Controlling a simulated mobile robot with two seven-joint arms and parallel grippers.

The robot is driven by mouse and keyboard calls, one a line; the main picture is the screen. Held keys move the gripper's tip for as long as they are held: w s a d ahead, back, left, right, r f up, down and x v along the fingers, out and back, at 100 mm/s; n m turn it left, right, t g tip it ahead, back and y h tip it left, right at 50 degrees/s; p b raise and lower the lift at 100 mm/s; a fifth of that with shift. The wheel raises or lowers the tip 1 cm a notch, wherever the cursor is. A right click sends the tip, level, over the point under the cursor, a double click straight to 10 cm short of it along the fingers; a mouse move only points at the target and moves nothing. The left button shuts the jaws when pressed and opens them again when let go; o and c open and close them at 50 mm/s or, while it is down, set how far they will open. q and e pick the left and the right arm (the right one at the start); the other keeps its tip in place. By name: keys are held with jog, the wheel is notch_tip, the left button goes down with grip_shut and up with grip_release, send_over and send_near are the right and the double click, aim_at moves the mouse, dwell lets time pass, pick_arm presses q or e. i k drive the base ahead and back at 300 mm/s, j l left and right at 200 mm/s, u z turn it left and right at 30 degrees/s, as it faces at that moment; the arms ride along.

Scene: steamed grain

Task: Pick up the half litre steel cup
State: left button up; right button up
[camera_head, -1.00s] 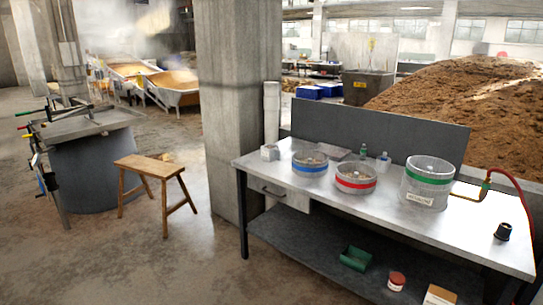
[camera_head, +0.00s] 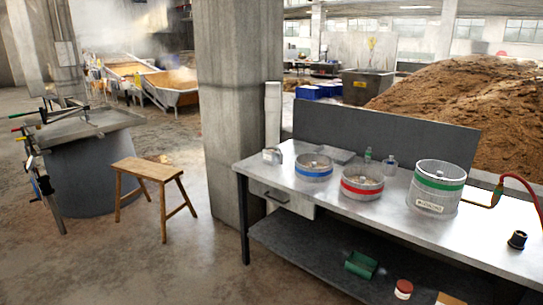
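No object can be told for certain as the half litre steel cup. A small grey metallic item (camera_head: 272,156) stands at the left back corner of the grey workbench (camera_head: 405,222); it is too small to tell whether it is a cup. A small dark cup-like thing (camera_head: 517,240) stands near the bench's right end. Neither of my grippers shows in the head view.
Clear containers with blue (camera_head: 313,173), red (camera_head: 362,189) and green (camera_head: 438,184) bands stand on the bench. A red hose (camera_head: 524,182) hangs at right. A wooden stool (camera_head: 148,171) stands left of the concrete pillar (camera_head: 236,120). The floor in front is clear.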

aim_at(273, 156)
jog(key=i+j, duration=0.3)
jog(key=i, duration=0.2)
jog(key=i+j, duration=0.3)
jog(key=i, duration=0.2)
jog(key=i+j+z, duration=0.1)
jog(key=i+j, duration=0.15)
jog(key=i, duration=0.3)
jog(key=i+j, duration=0.35)
jog(key=i, duration=0.15)
